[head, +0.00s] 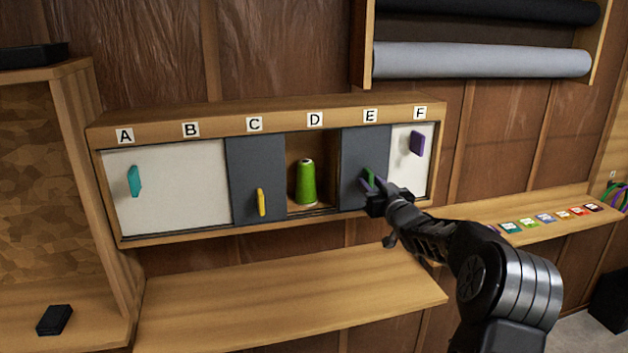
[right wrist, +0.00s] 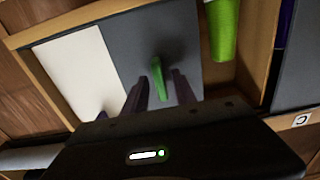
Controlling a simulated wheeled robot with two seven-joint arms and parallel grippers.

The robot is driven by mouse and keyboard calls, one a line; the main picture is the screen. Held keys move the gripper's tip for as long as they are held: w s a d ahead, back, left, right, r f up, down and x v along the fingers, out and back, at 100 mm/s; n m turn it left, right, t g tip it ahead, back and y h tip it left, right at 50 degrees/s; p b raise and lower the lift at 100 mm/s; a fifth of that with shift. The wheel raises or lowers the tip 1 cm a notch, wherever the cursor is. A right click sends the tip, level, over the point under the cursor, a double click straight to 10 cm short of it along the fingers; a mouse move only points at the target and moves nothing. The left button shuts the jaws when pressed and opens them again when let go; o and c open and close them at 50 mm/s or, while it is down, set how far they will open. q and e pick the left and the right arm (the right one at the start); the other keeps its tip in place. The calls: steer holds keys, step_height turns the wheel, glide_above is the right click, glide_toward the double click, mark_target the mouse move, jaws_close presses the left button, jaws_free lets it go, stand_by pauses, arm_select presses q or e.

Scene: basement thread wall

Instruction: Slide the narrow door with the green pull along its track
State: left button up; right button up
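The narrow grey door (head: 352,158) with the green pull (head: 369,178) is under label E in the wall cabinet. The door also shows in the right wrist view (right wrist: 135,45), with its green pull (right wrist: 157,78) upright on it. My right gripper (head: 372,184) is at this pull. Its two dark fingers (right wrist: 159,95) are apart, one on each side of the pull, with a gap visible on both sides. How deep the pull sits between them I cannot tell. My left gripper is not in view.
Space D is open and holds a green thread spool (head: 306,183). A grey door with a yellow pull (head: 261,202) is under C. A white door with a teal pull (head: 134,181) covers A and B. A white panel with a purple pull (head: 417,143) is under F. A shelf (head: 290,290) runs below.

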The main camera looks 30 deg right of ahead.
steer(key=shift+s+a+f+b, duration=0.15)
steer(key=shift+s+b, duration=0.15)
steer(key=shift+s, duration=0.25)
steer(key=b+v, duration=0.1)
steer(key=v, duration=0.5)
steer(key=shift+w, duration=0.1)
